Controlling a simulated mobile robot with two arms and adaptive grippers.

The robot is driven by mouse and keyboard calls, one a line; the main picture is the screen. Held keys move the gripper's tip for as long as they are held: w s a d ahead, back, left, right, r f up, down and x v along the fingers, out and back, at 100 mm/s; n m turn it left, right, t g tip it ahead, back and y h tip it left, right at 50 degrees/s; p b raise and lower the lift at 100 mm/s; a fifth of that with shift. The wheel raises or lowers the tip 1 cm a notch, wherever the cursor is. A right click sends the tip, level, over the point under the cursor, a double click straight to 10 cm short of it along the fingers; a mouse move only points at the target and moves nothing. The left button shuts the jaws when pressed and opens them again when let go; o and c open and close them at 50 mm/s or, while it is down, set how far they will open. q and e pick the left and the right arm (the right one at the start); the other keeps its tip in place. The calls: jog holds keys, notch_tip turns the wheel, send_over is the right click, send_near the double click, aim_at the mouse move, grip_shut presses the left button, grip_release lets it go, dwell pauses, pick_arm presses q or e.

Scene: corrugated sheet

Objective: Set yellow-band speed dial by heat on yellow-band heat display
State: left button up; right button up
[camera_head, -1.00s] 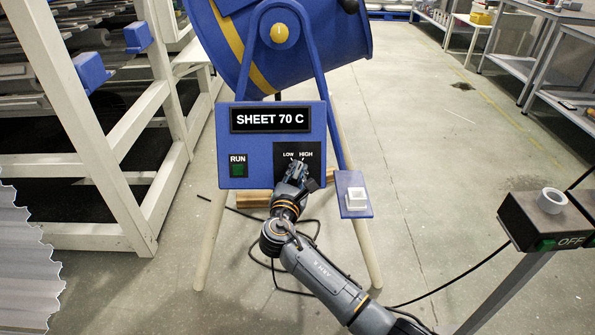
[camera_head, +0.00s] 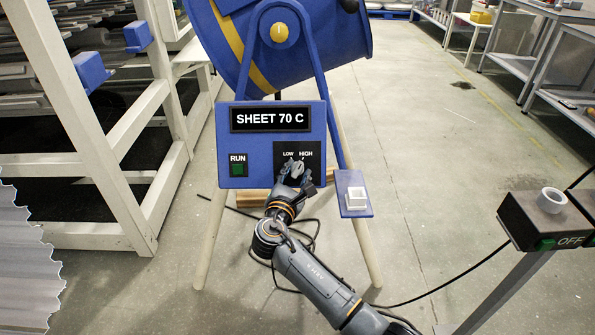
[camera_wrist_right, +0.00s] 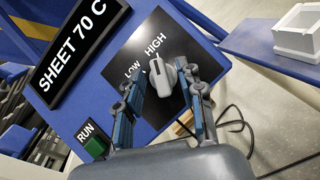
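The blue drum machine (camera_head: 345,30) has a yellow band (camera_head: 232,40). Its black display (camera_head: 270,118) reads "SHEET 70 C", also in the right wrist view (camera_wrist_right: 78,43). Below it, a black dial plate (camera_wrist_right: 128,62) carries LOW and HIGH marks and a grey knob (camera_wrist_right: 163,78). A white line at the knob lies between the two words in the wrist view; its exact setting is unclear. My right gripper (camera_head: 296,170) is at the dial, fingers apart (camera_wrist_right: 164,84) on either side of the knob; contact is unclear. My left gripper is not in view.
A green RUN button (camera_head: 237,169) is left of the dial. A blue side shelf with a white square holder (camera_head: 357,197) is at right. A dark console marked OFF (camera_head: 535,222) stands front right. A corrugated sheet (camera_head: 25,265) is at left. Cables cross the floor.

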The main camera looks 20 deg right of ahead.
jog(key=v, duration=1.1)
